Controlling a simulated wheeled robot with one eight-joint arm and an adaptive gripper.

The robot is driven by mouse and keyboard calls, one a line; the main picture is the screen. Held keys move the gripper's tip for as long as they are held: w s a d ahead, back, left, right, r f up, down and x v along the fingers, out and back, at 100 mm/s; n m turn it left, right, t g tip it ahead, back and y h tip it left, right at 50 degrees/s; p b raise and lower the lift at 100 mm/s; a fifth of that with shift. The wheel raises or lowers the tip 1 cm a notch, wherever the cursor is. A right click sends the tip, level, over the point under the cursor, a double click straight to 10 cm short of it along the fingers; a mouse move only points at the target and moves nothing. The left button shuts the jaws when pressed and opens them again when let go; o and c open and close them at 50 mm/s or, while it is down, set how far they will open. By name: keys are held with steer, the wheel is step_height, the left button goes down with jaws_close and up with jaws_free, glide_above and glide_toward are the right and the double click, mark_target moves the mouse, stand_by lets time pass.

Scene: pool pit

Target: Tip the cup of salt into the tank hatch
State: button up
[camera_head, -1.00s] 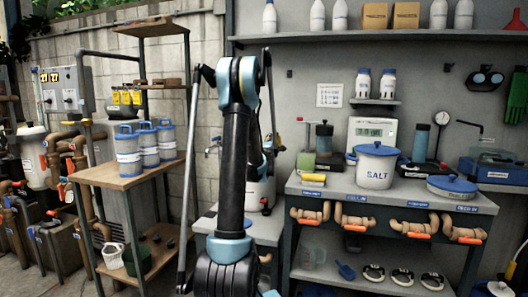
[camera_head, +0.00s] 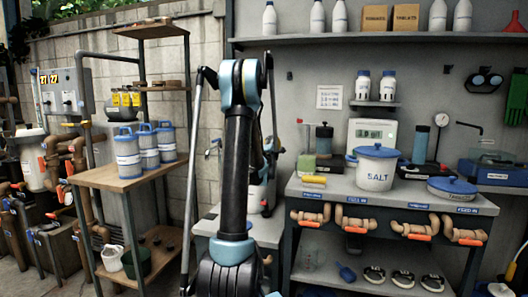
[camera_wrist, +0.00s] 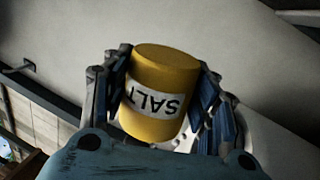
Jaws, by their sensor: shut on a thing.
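My gripper (camera_wrist: 163,92) is shut on a yellow cup (camera_wrist: 166,68) in the wrist view, with one finger on each side. The cup has a white SALT label, which reads upside down there. Its plain yellow end faces the top of the picture; its contents do not show. In the head view my arm covers the gripper and the cup. A pale, rounded thing (camera_wrist: 185,144) shows partly behind the cup in the wrist view; I cannot tell whether it belongs to the tank. I cannot make out the hatch in either view.
A white SALT pot (camera_head: 376,172) with a blue lid stands on the grey bench (camera_head: 340,186) at right. Pipes with orange handles (camera_head: 358,228) line its front. A wooden rack (camera_head: 110,180) with blue-lidded canisters (camera_head: 147,146) stands at left. A wall shelf (camera_head: 350,37) runs above.

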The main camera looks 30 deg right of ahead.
stand_by(0.4)
steer(key=shift+b, duration=0.3)
steer(key=shift+a, duration=0.1)
steer(key=shift+f+n, duration=0.1)
steer(key=shift+n, duration=0.2)
steer(key=shift+w+f+n, duration=0.15)
steer(key=shift+n, duration=0.15)
stand_by(0.6)
